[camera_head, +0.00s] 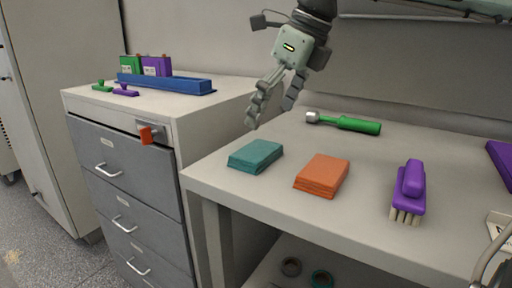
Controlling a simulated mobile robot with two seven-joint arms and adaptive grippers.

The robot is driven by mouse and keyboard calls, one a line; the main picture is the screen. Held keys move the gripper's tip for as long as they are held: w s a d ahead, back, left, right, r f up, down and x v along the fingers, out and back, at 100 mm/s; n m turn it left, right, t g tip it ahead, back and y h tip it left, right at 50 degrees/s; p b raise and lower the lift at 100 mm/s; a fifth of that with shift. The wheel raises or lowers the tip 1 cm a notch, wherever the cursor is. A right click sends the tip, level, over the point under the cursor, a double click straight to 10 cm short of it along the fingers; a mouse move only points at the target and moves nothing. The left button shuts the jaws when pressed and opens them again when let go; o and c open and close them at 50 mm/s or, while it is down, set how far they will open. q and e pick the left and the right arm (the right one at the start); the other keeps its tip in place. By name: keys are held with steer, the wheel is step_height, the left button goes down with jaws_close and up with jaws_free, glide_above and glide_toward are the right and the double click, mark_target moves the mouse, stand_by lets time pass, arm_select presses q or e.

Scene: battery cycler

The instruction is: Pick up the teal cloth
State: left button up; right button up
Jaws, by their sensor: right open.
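The teal cloth (256,156) is a folded, flat stack on the light worktable (232,190), close to its left end. My right gripper (269,115) hangs above and slightly beyond the cloth. Its fingers are open and point down, with nothing between them. The fingers look apart from the cloth, which is fully visible. My left gripper does not show.
A folded orange cloth (322,175) lies right of the teal one. A drawer cabinet (118,166) at left bears a blue tray (165,84). Rolls sit on the lower shelf.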

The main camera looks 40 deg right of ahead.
mark_target(256, 149)
steer(key=x, duration=0.7)
steer(key=shift+s+a+f, duration=0.1)
steer(key=shift+s+f, duration=0.05)
steer(key=shift+s, duration=0.1)
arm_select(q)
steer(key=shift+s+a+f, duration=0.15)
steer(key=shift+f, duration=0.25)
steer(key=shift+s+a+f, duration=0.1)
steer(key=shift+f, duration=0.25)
arm_select(e)
steer(key=shift+w+f, duration=0.1)
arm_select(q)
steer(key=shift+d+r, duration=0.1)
arm_select(e)
steer(key=c, duration=0.8)
steer(key=shift+o, duration=0.2)
step_height(256, 149, up, 4)
steer(key=shift+a+r, duration=0.1)
steer(key=shift+r, duration=0.15)
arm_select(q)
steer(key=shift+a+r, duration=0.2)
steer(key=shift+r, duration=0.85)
arm_select(e)
steer(key=w+a+r, duration=0.2)
steer(key=a+r, duration=0.4)
steer(key=a, duration=0.5)
steer(key=shift+a+r, duration=0.15)
steer(key=shift+r, duration=0.1)
